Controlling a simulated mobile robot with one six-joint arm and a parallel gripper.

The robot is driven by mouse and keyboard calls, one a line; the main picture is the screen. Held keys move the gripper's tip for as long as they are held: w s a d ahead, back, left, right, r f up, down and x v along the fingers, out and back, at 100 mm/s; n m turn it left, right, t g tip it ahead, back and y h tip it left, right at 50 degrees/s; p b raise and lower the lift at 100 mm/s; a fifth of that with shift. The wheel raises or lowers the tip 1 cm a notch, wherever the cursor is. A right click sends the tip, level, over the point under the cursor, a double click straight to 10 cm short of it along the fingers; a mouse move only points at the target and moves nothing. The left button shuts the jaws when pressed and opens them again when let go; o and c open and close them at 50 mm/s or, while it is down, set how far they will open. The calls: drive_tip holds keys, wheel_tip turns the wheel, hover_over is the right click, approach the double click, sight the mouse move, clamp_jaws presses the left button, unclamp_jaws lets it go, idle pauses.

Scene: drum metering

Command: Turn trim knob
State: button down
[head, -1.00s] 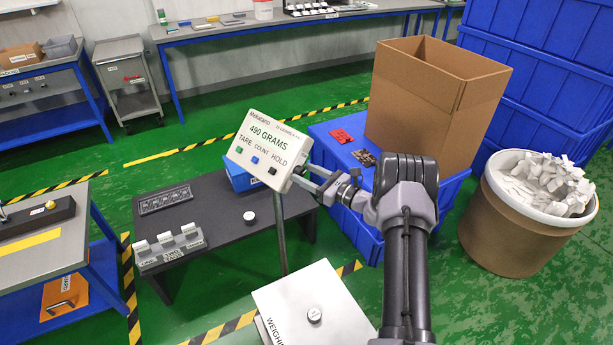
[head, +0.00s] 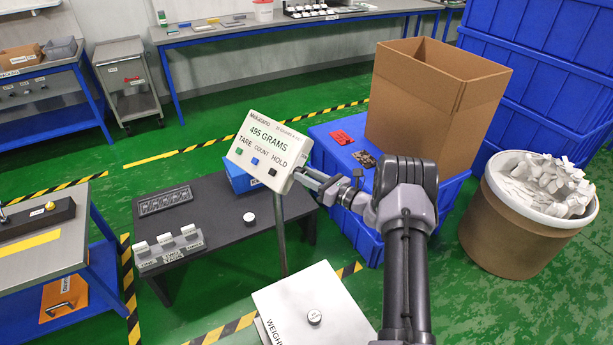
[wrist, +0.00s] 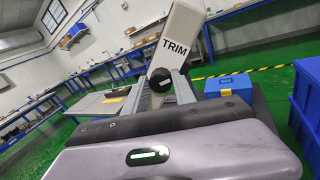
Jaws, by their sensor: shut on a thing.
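The trim knob (wrist: 161,80) is a dark round knob on the side of the white indicator box, just below the word TRIM in the wrist view. My gripper (wrist: 160,92) is shut on it, with a finger on either side. In the head view my gripper (head: 308,178) reaches the right side of the indicator box (head: 270,150), and the knob itself is hidden there. The box's tilted face reads 495 GRAMS, with TARE, COUNT and HOLD buttons below.
The box stands on a thin post (head: 280,235) above a white weighing platform (head: 320,305). A dark low table (head: 215,215) with switches is behind it. An open carton (head: 435,85) sits on a blue crate, and a drum (head: 530,225) of white parts stands right.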

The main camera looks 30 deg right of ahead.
drive_tip(key=shift+m, duration=1.9)
drive_tip(key=shift+t, duration=0.3)
drive_tip(key=c, duration=1.1)
unclamp_jaws()
drive_tip(key=shift+o, duration=0.2)
drive_tip(key=shift+s+d, duration=0.1)
drive_tip(key=r+p+v, duration=0.1)
drive_tip(key=p+v, duration=0.2)
drive_tip(key=v, duration=1.4)
drive_tip(key=shift+f, duration=0.45)
drive_tip(key=shift+s+d, duration=0.1)
